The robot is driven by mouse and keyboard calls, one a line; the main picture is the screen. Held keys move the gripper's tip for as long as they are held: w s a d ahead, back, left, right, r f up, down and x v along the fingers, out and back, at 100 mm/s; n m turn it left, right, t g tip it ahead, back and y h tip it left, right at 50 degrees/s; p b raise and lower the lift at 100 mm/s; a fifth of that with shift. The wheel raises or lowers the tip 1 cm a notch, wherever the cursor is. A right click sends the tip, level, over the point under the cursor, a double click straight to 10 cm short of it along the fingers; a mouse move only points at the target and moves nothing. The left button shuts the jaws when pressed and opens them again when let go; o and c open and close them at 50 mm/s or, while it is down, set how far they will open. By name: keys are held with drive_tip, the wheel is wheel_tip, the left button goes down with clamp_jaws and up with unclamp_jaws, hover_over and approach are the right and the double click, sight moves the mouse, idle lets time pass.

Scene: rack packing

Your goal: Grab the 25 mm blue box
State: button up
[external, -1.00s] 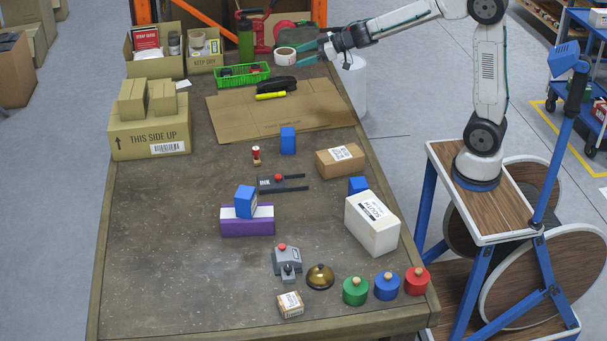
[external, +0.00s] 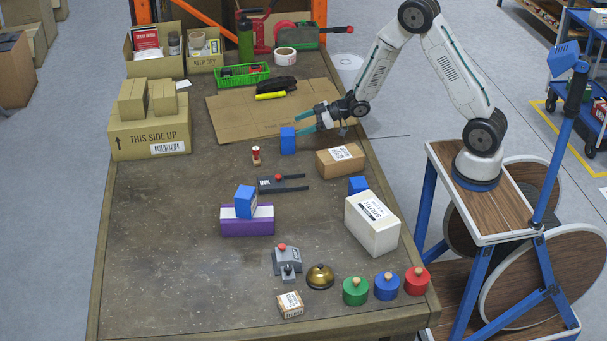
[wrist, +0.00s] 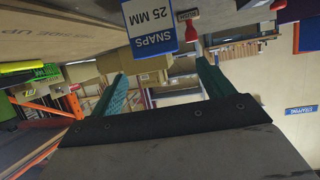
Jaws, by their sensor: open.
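The 25 mm blue box (external: 288,140) stands upright on the table just in front of the brown cardboard sheet. In the wrist view its label (wrist: 150,27) reads "SNAPS 25 MM", and the box is cut off by the top edge. My gripper (external: 303,124) is open and empty, at the box's upper right in the external view. In the wrist view the teal fingers (wrist: 161,72) are spread, with the box beyond them towards the top. I see no contact with it.
A red-topped stamp (external: 256,155) stands left of the box. A second blue box (external: 246,201) rests tilted on a purple box (external: 247,226). Another blue box (external: 358,185) is partly behind a white box (external: 372,228). A cardboard carton (external: 340,161) stands at right.

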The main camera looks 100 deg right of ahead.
sight(283, 138)
wheel_tip(283, 138, down, 3)
drive_tip(key=shift+w+f, duration=0.2)
drive_tip(key=shift+w, duration=0.15)
drive_tip(key=x, duration=0.7)
drive_tip(key=shift+w+d+r, duration=0.1)
drive_tip(key=shift+d, duration=0.05)
drive_tip(key=c, duration=1.1)
